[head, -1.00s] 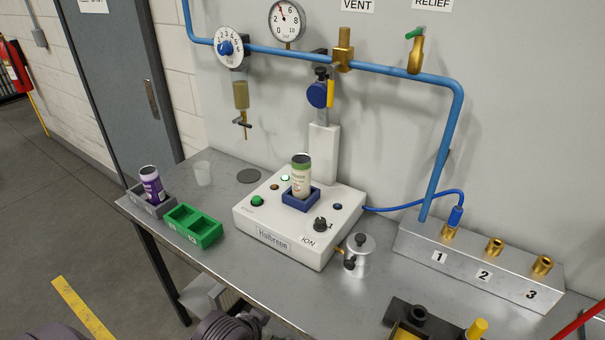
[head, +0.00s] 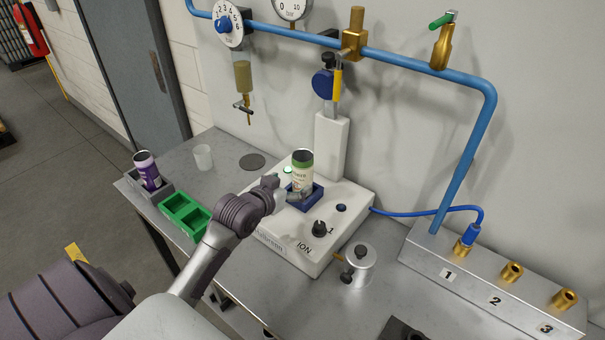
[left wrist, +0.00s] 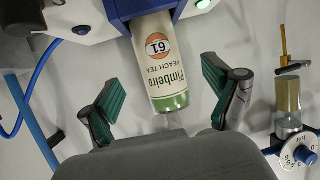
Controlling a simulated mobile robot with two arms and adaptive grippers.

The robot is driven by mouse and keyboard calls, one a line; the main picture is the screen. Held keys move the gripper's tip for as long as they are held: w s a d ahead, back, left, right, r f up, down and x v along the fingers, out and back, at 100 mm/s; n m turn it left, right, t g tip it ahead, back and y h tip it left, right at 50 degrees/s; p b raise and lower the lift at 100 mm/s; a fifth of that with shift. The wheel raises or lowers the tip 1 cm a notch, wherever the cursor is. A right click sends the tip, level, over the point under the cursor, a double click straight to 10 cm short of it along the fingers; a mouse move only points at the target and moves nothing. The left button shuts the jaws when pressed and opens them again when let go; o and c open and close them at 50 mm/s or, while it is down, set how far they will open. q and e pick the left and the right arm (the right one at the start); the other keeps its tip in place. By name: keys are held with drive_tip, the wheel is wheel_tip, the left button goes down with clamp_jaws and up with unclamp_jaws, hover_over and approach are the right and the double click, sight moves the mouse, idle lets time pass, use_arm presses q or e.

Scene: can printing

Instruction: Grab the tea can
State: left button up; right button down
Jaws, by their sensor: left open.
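The tea can (head: 302,172) is cream with a green band at its top and stands upright in the blue holder (head: 311,200) on the white machine. In the left wrist view the can (left wrist: 158,62) shows the words "Pimbeiro Peach Tea" and the number 61. My left gripper (head: 282,188) is at the can's left side in the head view. In the left wrist view my left gripper (left wrist: 160,95) is open, with one green-padded finger on each side of the can's green end. My right gripper is not in view.
A clear cup (head: 203,157) stands behind. A metal canister (head: 359,265) stands right of the machine, before a numbered valve block (head: 470,275).

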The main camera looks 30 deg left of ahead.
sight(297, 180)
use_arm(q)
drive_tip(key=x, duration=0.2)
drive_tip(key=shift+w+f, duration=0.2)
drive_tip(key=shift+w, duration=0.1)
drive_tip(key=shift+w+f+p, duration=0.15)
drive_tip(key=shift+w+p, duration=0.55)
drive_tip(key=shift+p, duration=0.1)
drive_tip(key=p+x, duration=0.1)
drive_tip(key=x, duration=0.2)
drive_tip(key=shift+f, duration=0.2)
drive_tip(key=shift+w+f, duration=0.2)
drive_tip(key=shift+w, duration=0.1)
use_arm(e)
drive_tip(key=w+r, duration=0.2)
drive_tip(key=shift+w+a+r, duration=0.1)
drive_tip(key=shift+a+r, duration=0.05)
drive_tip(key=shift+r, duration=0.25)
use_arm(q)
drive_tip(key=shift+s+r, duration=0.1)
drive_tip(key=shift+s, duration=0.05)
drive_tip(key=shift+c, duration=0.3)
drive_tip(key=shift+c, duration=1.3)
drive_tip(key=c, duration=0.5)
drive_tip(key=shift+c, duration=0.2)
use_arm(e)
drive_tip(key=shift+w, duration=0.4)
